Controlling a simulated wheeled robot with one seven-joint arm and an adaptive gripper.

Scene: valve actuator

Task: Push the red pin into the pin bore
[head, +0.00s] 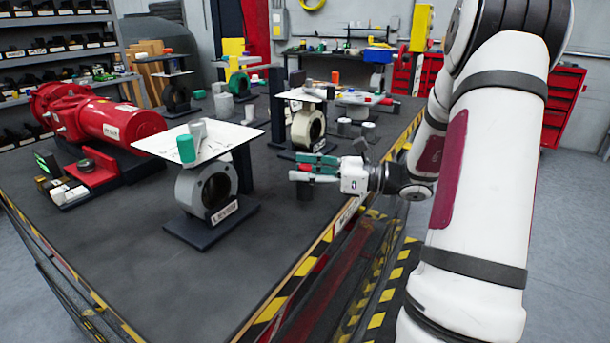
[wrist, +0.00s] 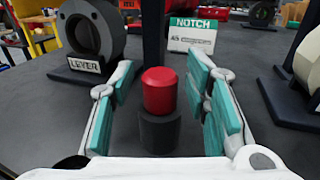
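The red pin (wrist: 160,90) stands upright at the top of a dark round block (wrist: 160,132) in the wrist view, with its upper part showing. The pin bore itself is hidden under the pin. My gripper (wrist: 172,82) is open, with one teal-padded finger on each side of the pin and a visible gap on both sides. In the head view my gripper (head: 301,167) is low over the right side of the table. A bit of red shows between its fingers there, and the dark block (head: 305,190) shows below them.
A grey ring body marked LEVER (head: 207,187) stands on a base left of my gripper, under a white plate (head: 200,141). Another ring body (head: 306,127) stands behind. A NOTCH sign (wrist: 192,35) is beyond the pin. The front tabletop is clear.

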